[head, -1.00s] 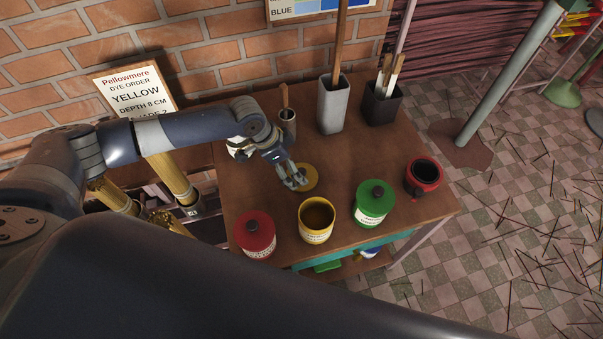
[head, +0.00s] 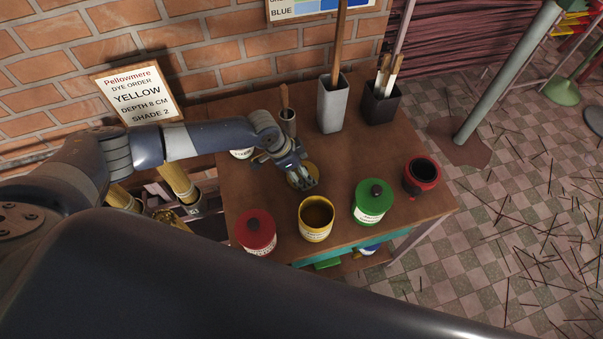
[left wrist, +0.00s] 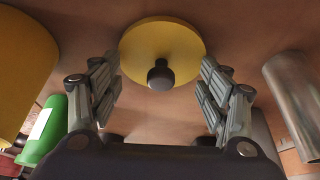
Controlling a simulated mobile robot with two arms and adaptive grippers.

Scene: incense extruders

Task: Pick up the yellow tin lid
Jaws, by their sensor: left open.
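The yellow tin lid (left wrist: 165,42) lies flat on the brown table, a round disc with a dark knob (left wrist: 160,75) in its middle. In the head view the lid (head: 296,182) is partly hidden by my left gripper (head: 304,182). My left gripper is open above the lid. In the left wrist view its two fingers (left wrist: 161,98) stand apart on either side of the knob, not touching it. The open yellow tin (head: 316,220) stands in front of the lid in the head view. My right gripper is not in view.
A red lidded tin (head: 256,232) and a green lidded tin (head: 372,203) flank the yellow tin. A red pot (head: 422,177) is at the table's right. Grey (head: 332,104) and black (head: 381,105) holders and a small cup (head: 288,122) stand behind. Bare table lies right of the lid.

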